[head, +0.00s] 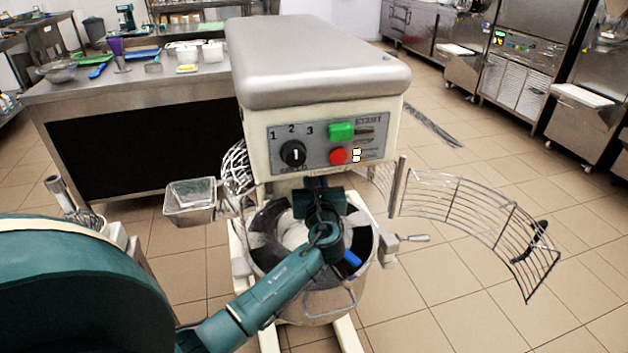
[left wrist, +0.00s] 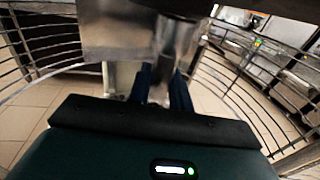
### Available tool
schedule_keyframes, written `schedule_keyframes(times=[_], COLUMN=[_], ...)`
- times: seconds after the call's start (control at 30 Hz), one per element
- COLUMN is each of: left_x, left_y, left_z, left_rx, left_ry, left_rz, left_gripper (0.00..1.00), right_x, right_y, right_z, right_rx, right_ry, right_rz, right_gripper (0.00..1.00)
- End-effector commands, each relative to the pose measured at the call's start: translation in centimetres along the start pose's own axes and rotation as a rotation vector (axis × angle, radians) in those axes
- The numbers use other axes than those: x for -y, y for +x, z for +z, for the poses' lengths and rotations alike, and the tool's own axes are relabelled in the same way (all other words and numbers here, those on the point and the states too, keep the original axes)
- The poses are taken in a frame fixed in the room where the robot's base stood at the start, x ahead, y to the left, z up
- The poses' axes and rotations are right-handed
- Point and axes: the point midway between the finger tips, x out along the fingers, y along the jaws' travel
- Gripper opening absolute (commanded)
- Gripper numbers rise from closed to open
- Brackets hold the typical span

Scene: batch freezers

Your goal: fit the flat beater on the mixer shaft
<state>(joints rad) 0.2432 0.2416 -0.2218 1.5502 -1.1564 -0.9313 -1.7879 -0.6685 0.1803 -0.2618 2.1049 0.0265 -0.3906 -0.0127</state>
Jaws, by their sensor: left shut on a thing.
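The mixer (head: 320,65) stands in the middle of the head view, with its bowl (head: 325,305) below the head. My left arm comes in from the left and reaches under the mixer head. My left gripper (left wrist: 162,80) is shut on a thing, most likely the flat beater. In the left wrist view a blurred grey metal cylinder (left wrist: 178,40) rises just beyond the fingertips; I cannot tell whether it is the beater's hub or the mixer shaft. My arm and the mixer head hide the beater and shaft in the head view. My right gripper is not in view.
The wire bowl guard (head: 480,212) is swung open to the right. A metal tray (head: 190,197) sits at the bowl's left. A whisk (head: 85,218) is at the left edge. A steel table (head: 130,92) stands behind.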

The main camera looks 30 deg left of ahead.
Motion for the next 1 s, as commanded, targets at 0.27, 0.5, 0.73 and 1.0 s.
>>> schedule_keyframes(times=[0.27, 0.5, 0.73, 1.0], left_x=[0.47, 0.17, 0.15, 0.62], left_y=[0.13, 0.1, 0.11, -0.84], left_z=[-0.13, 0.07, 0.02, -0.16], left_rx=[-0.004, -0.002, -0.003, -0.006], left_ry=[-0.007, -0.004, -0.003, -0.003], left_rz=[0.398, 0.445, 0.443, 0.442], left_gripper=[0.0, 0.35, 0.46, 0.46], right_x=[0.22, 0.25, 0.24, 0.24], right_y=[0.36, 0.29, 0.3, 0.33], right_z=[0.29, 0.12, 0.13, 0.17], right_rx=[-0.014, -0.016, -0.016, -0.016], right_ry=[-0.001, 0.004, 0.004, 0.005], right_rz=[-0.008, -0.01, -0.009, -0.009], right_gripper=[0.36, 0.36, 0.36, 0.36])
